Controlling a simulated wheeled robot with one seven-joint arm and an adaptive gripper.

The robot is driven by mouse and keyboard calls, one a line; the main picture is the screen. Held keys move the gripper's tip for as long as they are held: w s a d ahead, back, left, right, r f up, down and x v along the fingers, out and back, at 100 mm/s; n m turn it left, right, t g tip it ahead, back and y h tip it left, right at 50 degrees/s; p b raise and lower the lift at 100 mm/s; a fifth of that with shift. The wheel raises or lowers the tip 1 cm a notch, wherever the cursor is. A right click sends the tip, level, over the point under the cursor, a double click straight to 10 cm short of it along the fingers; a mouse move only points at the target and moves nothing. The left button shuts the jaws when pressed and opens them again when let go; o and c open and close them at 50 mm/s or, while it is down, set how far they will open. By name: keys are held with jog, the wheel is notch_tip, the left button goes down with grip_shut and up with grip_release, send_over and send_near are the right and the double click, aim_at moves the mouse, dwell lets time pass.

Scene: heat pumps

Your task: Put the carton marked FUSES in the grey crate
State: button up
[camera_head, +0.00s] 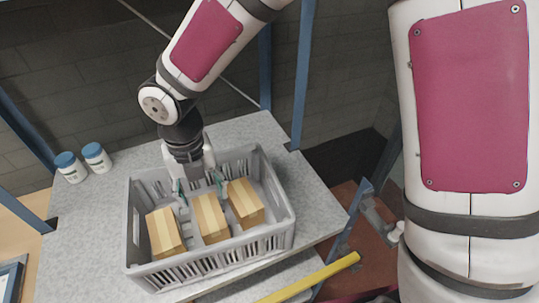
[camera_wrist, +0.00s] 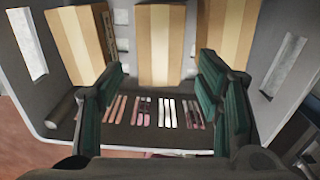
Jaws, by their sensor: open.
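The grey crate (camera_head: 274,232) stands on a grey table and holds three tan cartons with pale tape strips: a left carton (camera_head: 164,233), a middle carton (camera_head: 209,217) and a right carton (camera_head: 244,201). No FUSES marking is readable on any of them. My gripper (camera_head: 197,186) points down over the back part of the crate, close behind the middle carton. In the wrist view my gripper (camera_wrist: 162,68) has its green-padded fingers wide apart, with nothing held between them. The middle carton (camera_wrist: 160,40) shows beyond the fingertips, and whether they touch it is unclear.
Two white jars with blue lids, a left jar (camera_head: 70,167) and a right jar (camera_head: 96,157), stand on the table (camera_head: 85,235) left of the crate. Blue posts (camera_head: 303,75) rise behind. A yellow bar (camera_head: 310,279) lies at the front right. The table's left part is clear.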

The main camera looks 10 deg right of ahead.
jog(key=s+d+r+m+t+h, duration=0.1)
jog(key=d+r+m+t+h, duration=0.15)
jog(key=d+r+m, duration=1.3)
jog(key=s+d+r+m+t+y, duration=0.1)
jog(key=s+d+m, duration=0.4)
jog(key=m, duration=0.6)
jog(key=s+d+r+m+t+y, duration=0.1)
jog(key=s+d+r+m, duration=0.3)
jog(key=m, duration=0.8)
jog(key=shift+s+d+r+t, duration=0.3)
jog(key=shift+s+d+t, duration=0.25)
jog(key=shift+s+d, duration=0.4)
jog(key=shift+m+y, duration=0.25)
